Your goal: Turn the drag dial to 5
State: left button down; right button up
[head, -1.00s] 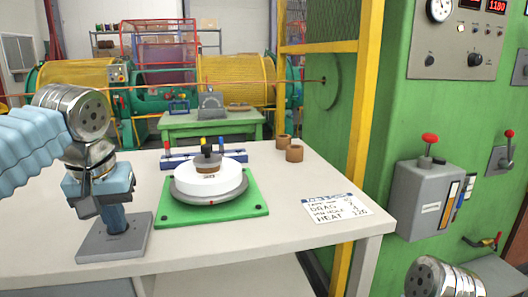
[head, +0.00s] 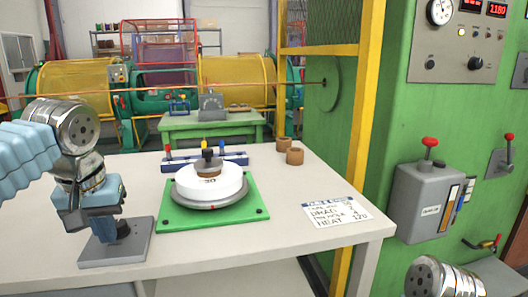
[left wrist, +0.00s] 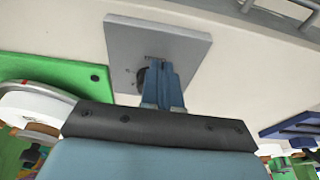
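The dial is a dark round knob (head: 123,229) on a square grey plate (head: 96,252) at the left of the table. In the left wrist view, the plate (left wrist: 190,48) carries small marks too blurred to read. The knob (left wrist: 143,77) is partly hidden behind my fingers there. My left gripper (head: 106,230) points down over the plate, its blue fingertips beside the knob. In the left wrist view, the fingers (left wrist: 162,75) lie close together with nothing visible between them. My right gripper is out of view; only part of my right arm shows at the bottom right.
A green base (head: 172,218) with a white disc (head: 232,184) on a grey turntable stands right of the plate. A blue rack (head: 235,160), two brown cups (head: 294,156) and a written card (head: 335,211) are on the table (head: 270,244). A green cabinet stands at right.

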pick_arm(q)
jog(key=shift+w+a+r+p, duration=0.1)
jog(key=shift+a+r+p, duration=0.2)
jog(key=shift+a, duration=0.1)
dwell(0.5)
jog(key=shift+s, duration=0.35)
jog(key=shift+r, duration=0.3)
notch_tip(320, 180, up, 5)
jog(key=shift+r, duration=0.1)
